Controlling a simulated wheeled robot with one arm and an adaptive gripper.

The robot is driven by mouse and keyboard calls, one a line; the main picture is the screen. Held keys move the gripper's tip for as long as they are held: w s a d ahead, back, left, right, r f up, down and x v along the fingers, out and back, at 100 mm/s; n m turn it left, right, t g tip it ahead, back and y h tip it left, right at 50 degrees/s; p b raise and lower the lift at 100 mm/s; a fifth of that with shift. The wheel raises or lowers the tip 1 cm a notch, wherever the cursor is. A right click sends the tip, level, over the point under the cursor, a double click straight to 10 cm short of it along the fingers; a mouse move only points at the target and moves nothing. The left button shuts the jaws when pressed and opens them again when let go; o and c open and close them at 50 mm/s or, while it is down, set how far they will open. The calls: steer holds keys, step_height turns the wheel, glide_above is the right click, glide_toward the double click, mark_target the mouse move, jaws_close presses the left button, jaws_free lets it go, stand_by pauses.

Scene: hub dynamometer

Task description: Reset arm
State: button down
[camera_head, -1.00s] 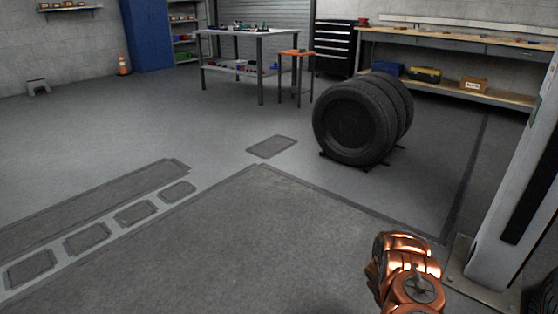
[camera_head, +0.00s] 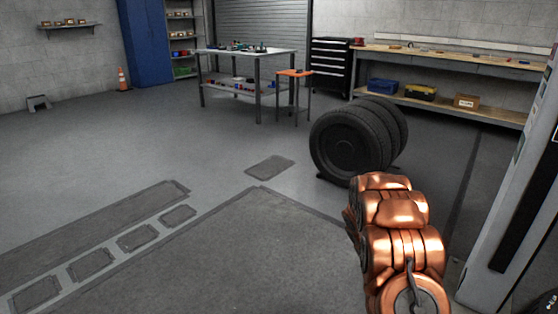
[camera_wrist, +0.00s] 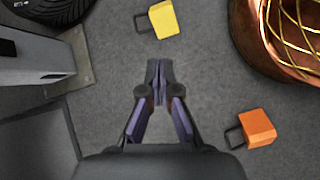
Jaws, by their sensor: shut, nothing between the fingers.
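My gripper (camera_wrist: 160,80) shows in the wrist view with its two fingers together, pointing down over the grey floor, and nothing is held. My copper-coloured arm (camera_head: 400,245) shows at the lower right of the head view; the gripper itself is out of sight there. In the wrist view a yellow block with a dark loop (camera_wrist: 163,19) lies on the floor ahead of the fingertips. An orange block with a dark loop (camera_wrist: 257,127) lies to the right of the gripper. Both are apart from the fingers.
Several tyres (camera_head: 345,145) stand on a low rack beyond my arm. A grey post (camera_head: 505,215) rises at the right; its base (camera_wrist: 85,75) shows in the wrist view. A workbench (camera_head: 245,53), an orange stool (camera_head: 294,73) and a long bench (camera_head: 450,62) stand behind. Left floor is open.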

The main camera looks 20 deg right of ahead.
steer(key=s+a+r+m+t+y+p, duration=0.15)
steer(key=a+r+p, duration=0.6)
steer(key=r, duration=0.75)
steer(key=s+a+r+m+t+p, duration=0.1)
steer(key=s+a+r+p, duration=0.3)
steer(key=a+r, duration=0.9)
steer(key=s+a+r+t+y+p, duration=0.1)
steer(key=s+a+r+p, duration=0.5)
steer(key=r, duration=0.4)
steer(key=s+a+r+t+y+p, duration=0.1)
steer(key=s+a+r+y+p, duration=0.1)
steer(key=s+a+r+p, duration=0.5)
step_height(320, 180, up, 5)
steer(key=shift+s+a+f+m, duration=0.2)
steer(key=shift+s+a+m, duration=0.15)
steer(key=shift+s, duration=0.2)
